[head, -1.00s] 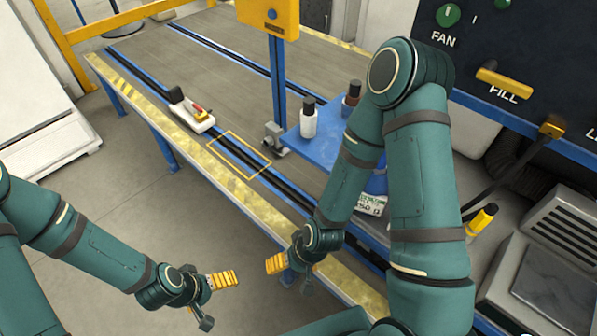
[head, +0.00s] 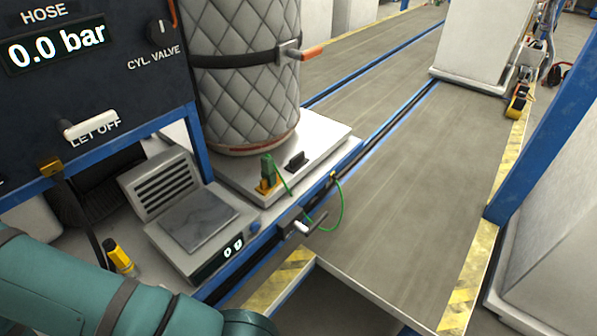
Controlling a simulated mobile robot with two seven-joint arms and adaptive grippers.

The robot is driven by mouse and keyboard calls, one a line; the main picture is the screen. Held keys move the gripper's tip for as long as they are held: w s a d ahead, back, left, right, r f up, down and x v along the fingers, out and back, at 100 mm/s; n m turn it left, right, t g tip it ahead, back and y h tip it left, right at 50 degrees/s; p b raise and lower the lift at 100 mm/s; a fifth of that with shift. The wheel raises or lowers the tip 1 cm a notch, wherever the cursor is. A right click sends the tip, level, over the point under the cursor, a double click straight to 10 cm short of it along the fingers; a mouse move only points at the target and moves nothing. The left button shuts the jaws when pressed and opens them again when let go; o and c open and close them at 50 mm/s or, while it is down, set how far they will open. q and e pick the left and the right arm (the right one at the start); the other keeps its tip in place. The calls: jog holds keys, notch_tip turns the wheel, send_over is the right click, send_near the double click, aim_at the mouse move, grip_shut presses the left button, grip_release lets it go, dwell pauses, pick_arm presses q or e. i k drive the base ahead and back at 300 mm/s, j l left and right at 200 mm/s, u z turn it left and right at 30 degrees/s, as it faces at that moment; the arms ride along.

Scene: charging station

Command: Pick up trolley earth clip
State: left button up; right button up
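A green clip (head: 267,168) stands upright in a yellow-orange holder (head: 267,186) on the near part of a white trolley platform (head: 325,135). It looks like the trolley earth clip. A thin green cable (head: 341,208) runs from near the clip and hangs in a loop off the platform's front edge, by the blue rail. A teal arm of mine crosses the bottom left corner. Neither of my grippers is in view, so their fingers cannot be seen. Nothing of mine touches the clip.
A quilted, strapped cylinder (head: 242,80) stands on the platform behind the clip. A scale (head: 200,230) is to its left, below a control panel (head: 90,90). A blue post (head: 540,130) rises at right. Open track deck lies between.

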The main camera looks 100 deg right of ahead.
aim_at(267, 170)
jog(key=z, duration=0.45)
jog(key=j+z, duration=0.1)
jog(key=z, duration=0.35)
jog(key=j+z, duration=0.1)
jog(key=z, duration=0.8)
jog(key=j+z, duration=0.1)
jog(key=z, duration=0.8)
jog(key=k+z, duration=0.1)
jog(key=z, duration=0.35)
